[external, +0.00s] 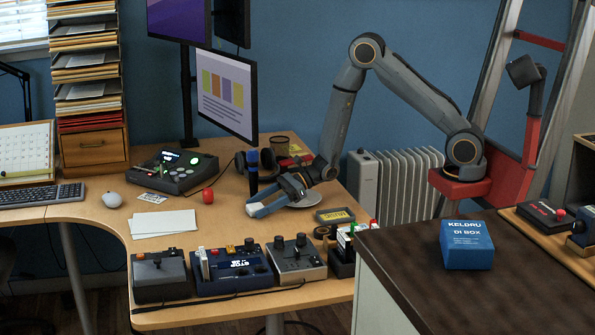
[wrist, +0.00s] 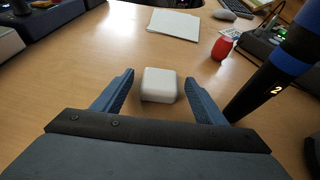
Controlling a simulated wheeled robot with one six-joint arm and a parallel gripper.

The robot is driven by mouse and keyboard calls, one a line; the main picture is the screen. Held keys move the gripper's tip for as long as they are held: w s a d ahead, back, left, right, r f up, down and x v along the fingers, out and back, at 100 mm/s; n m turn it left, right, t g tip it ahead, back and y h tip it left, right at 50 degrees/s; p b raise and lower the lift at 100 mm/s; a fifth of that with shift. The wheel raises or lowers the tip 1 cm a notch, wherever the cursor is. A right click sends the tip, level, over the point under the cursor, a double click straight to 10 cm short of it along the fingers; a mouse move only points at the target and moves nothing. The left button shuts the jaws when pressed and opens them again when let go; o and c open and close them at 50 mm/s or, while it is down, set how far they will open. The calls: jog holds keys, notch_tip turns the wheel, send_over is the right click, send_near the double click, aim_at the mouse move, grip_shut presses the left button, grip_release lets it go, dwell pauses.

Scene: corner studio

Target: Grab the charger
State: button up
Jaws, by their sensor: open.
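The charger, a small white block with rounded edges (wrist: 159,85), rests on the wooden desk in the wrist view. It lies between the two blue fingers of my gripper (wrist: 160,77), with a visible gap on each side. My gripper is open and low over the desk. In the external view my gripper (external: 256,206) reaches in from the right over the desk.
A dark microphone with a blue band (wrist: 275,80) stands close to the right finger. A small red object (wrist: 222,46) and white papers (wrist: 175,24) lie beyond the charger. Control boxes (external: 233,272) line the desk's front edge. The desk around the papers is mostly clear.

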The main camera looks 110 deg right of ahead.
jog(key=c, duration=1.2)
jog(key=shift+r, duration=0.1)
